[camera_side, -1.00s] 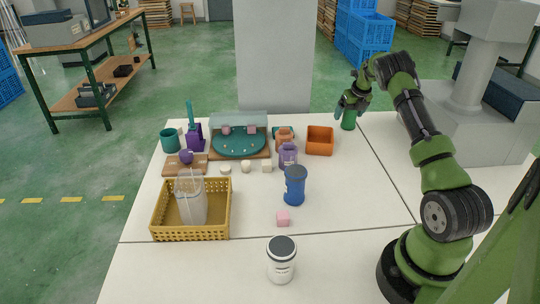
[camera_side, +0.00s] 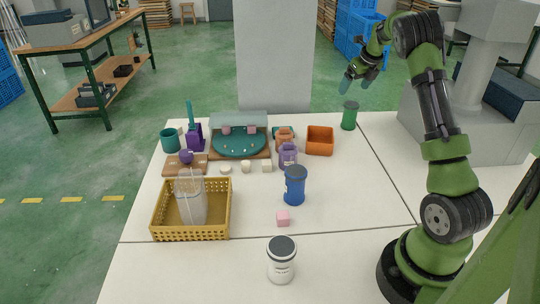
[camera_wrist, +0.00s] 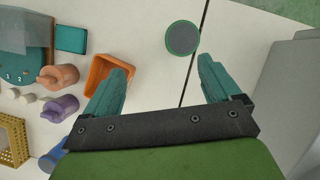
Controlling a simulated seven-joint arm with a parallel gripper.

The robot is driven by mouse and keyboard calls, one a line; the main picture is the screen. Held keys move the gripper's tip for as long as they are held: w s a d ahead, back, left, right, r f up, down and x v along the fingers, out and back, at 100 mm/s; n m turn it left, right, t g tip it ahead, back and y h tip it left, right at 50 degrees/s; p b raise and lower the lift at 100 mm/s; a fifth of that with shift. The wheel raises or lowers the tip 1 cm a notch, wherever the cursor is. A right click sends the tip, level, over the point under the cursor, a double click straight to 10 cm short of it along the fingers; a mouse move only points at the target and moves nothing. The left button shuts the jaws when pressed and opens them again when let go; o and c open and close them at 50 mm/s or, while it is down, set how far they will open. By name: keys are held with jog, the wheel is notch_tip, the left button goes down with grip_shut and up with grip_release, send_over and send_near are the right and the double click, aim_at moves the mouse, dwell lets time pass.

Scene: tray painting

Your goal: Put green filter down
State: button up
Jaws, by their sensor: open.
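The green filter (camera_side: 349,116) is a green cylinder standing upright on the white table, near its far edge at the right. In the wrist view its round grey top with a green rim (camera_wrist: 182,38) shows beyond the fingertips. My gripper (camera_side: 358,86) is above the filter, apart from it, with clear space between. In the wrist view my gripper (camera_wrist: 167,75) has its two teal fingers spread wide with nothing between them.
An orange open box (camera_side: 320,141) stands left of the filter. Orange and purple jars, a blue canister (camera_side: 295,186), a white canister (camera_side: 281,260) and a yellow basket (camera_side: 192,237) stand further left and nearer. The table (camera_side: 375,190) is bare at the right.

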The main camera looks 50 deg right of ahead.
jog(key=s+a+r+n+t+y, duration=0.1)
jog(key=a+r+n, duration=0.2)
jog(key=a+n, duration=0.45)
jog(key=a+r+n+t+y, duration=0.1)
jog(key=a+r+n, duration=0.35)
jog(key=a, duration=0.65)
jog(key=s+a+r+n+t+y, duration=0.1)
jog(key=a+r+n, duration=0.2)
jog(key=a+n, duration=0.5)
jog(key=s+a+f+n+y, duration=0.1)
jog(key=s+a+f+n, duration=0.2)
jog(key=s+a+n, duration=1.1)
jog(key=a+n, duration=0.2)
jog(key=a, duration=0.2)
jog(key=shift+a+n, duration=0.15)
jog(key=shift+n, duration=0.15)
